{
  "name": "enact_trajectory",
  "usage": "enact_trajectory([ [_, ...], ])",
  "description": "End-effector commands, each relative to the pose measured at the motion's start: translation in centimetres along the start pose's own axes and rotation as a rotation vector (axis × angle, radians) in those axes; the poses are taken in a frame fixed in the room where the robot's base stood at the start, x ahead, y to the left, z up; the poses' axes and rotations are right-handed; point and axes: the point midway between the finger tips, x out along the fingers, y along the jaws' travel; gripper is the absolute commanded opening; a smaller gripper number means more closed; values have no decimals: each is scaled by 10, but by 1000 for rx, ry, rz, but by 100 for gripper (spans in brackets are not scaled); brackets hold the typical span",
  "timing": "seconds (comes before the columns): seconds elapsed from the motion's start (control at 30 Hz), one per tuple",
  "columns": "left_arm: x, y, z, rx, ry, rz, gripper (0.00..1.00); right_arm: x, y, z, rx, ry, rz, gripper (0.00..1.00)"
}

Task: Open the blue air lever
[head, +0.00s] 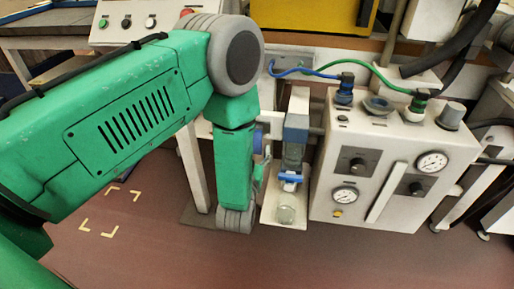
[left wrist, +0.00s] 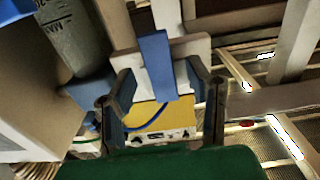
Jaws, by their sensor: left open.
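The blue air lever (left wrist: 158,66) is a flat blue strip on a pale block in the left wrist view. In the head view a blue part (head: 258,141), which looks like the same lever, shows just right of my green forearm, partly hidden by it. My left gripper (left wrist: 166,88) is open, with one finger on each side of the lever; gaps seem to show between fingers and strip. In the head view the gripper (head: 261,168) is small and mostly covered by my arm. I cannot tell whether a finger touches the lever. My right gripper is not in view.
A filter unit (head: 294,135) with a blue tap (head: 290,178) and glass jar (head: 286,210) stands close right. Beyond it is a white gauge box (head: 385,205) with blue and green hoses. A button panel (head: 122,22) is behind my arm. Floor at lower left is free.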

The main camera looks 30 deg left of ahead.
Motion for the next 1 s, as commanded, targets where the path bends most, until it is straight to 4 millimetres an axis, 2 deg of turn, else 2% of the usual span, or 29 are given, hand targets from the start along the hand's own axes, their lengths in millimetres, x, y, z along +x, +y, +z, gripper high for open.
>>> enact_trajectory([
  [0.1, 15, 0, 1, -1, 1, 0, 45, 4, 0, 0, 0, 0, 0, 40],
  [0.2, 21, 0, 0, -1, 0, 0, 45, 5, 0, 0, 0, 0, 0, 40],
  [0.53, 24, 0, 0, 0, -1, 1, 45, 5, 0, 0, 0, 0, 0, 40],
  [0.6, 24, 0, 0, 0, -1, 1, 20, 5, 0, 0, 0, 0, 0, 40],
  [0.67, 24, 0, 0, 0, -1, 1, 0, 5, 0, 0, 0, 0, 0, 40],
  [1.0, 31, 2, 1, -23, 0, 1, 0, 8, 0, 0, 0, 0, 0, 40],
])
